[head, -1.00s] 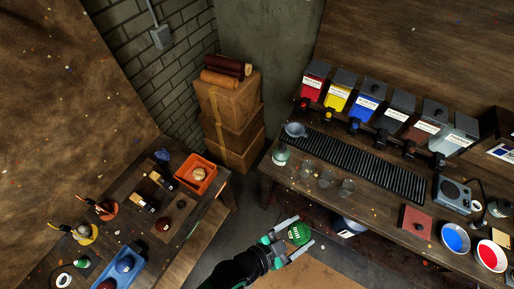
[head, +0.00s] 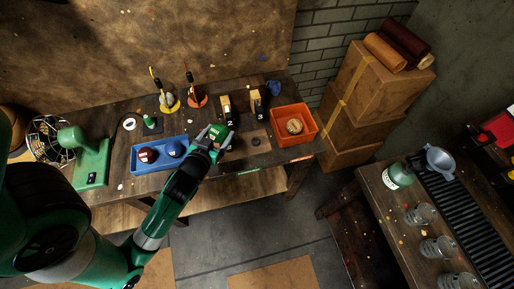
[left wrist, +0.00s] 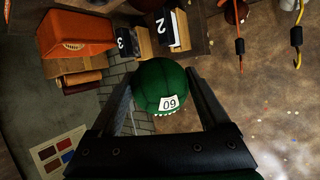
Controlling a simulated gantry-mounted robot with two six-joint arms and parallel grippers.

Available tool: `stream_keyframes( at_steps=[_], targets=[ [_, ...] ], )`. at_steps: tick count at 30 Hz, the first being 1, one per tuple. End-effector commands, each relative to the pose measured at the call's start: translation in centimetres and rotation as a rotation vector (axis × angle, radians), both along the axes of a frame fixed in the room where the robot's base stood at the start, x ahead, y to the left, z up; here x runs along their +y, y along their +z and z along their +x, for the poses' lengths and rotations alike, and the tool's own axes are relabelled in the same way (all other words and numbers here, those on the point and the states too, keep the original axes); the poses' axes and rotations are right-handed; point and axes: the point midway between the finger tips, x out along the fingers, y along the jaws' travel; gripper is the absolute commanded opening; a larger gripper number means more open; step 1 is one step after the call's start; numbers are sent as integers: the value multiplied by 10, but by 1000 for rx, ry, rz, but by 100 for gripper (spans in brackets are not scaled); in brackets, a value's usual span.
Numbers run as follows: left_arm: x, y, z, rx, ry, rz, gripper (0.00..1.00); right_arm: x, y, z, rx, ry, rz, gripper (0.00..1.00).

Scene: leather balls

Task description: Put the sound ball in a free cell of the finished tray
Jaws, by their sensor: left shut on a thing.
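My left gripper (head: 217,138) is shut on a green ball (head: 219,131) and holds it in front of the left workbench, just right of the blue tray. In the left wrist view the green ball (left wrist: 160,85) sits between both fingers, with a white label of two digits and a pale stitched row below. No damage shows on the visible side. The blue tray (head: 153,168) holds a dark red ball (head: 147,155) and a blue ball (head: 174,148). My gripper and arm stand close to its right end, so I cannot tell clearly which cells are free. My right gripper is out of view.
An orange bin (head: 293,118) with a tan ball (head: 295,126) stands at the bench's right end. Blocks numbered 2 (head: 227,107) and 3 (head: 259,102) stand behind my gripper. A green press (head: 92,163) stands left of the tray. Stacked boxes (head: 365,95) rise at the right.

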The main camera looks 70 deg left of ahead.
Motion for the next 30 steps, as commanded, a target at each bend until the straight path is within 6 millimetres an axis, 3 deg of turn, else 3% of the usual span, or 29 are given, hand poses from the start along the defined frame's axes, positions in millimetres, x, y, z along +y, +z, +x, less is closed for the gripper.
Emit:
stream_keyframes(
  at_steps=[3,7,11,17,18,24,30],
  targets=[
    [5,-1,-7,-2,29,0,18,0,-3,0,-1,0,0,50],
    [6,-3,0,-3,25,1,18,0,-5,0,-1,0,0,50],
    [7,-17,28,-3,21,2,18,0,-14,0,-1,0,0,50],
    [12,-43,86,-4,21,2,18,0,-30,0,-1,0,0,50],
    [13,-56,94,0,22,1,18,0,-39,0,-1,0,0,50],
    [15,-90,123,1,23,1,18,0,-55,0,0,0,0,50],
    [16,-94,129,-2,23,0,18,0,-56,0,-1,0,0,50]
  ],
)
